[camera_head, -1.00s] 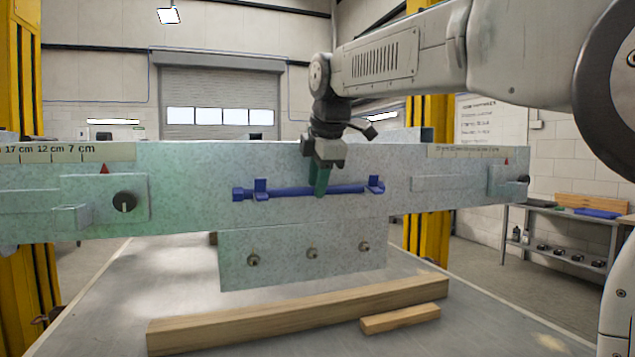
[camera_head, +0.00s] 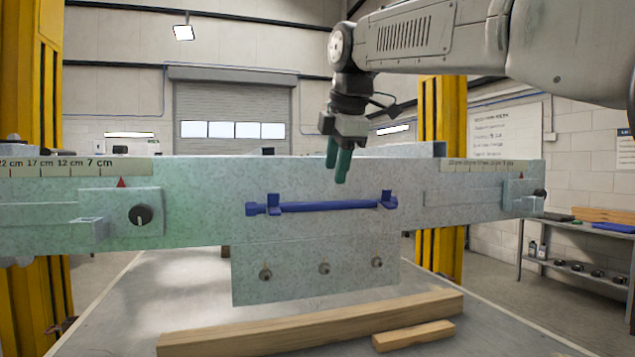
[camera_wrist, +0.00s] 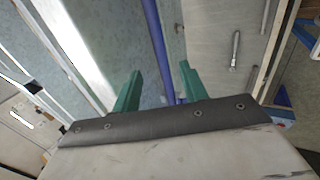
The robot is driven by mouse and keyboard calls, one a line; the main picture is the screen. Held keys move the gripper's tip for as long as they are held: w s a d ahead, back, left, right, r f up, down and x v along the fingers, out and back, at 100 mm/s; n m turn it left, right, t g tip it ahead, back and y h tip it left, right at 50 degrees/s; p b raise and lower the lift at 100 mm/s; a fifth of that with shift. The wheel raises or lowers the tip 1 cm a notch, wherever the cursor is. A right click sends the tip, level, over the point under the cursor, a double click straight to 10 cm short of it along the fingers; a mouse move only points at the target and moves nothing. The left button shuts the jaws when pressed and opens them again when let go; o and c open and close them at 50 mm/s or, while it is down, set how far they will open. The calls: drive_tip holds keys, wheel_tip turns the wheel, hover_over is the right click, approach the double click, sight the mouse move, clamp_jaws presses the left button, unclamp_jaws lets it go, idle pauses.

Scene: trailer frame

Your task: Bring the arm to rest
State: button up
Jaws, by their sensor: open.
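My gripper (camera_head: 338,162) has two green fingers and hangs below my raised arm, in front of the upper part of the speckled grey trailer beam (camera_head: 200,215). Its fingers are open and nothing is between them in the head view. A blue rod (camera_head: 325,206) lies along the front of the beam on two blue brackets, below and apart from the fingertips. In the wrist view the green fingers (camera_wrist: 158,92) stand apart, and the blue rod (camera_wrist: 158,45) runs beyond them.
A plate with several bolts (camera_head: 315,280) hangs under the beam. Wooden blocks (camera_head: 310,325) lie on the table below. Yellow posts (camera_head: 452,110) stand at both sides. A dark knob (camera_head: 141,215) sits on the left of the beam. A shelf (camera_head: 575,260) stands at the right.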

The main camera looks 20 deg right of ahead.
drive_tip(key=s+d+f+m+g, duration=0.1)
drive_tip(key=s+f+m+g, duration=0.1)
drive_tip(key=s+f+m, duration=0.7)
drive_tip(key=s+d+f+m+g, duration=0.2)
drive_tip(key=s+f+m, duration=0.7)
drive_tip(key=s+f, duration=1.4)
drive_tip(key=shift+f, duration=0.25)
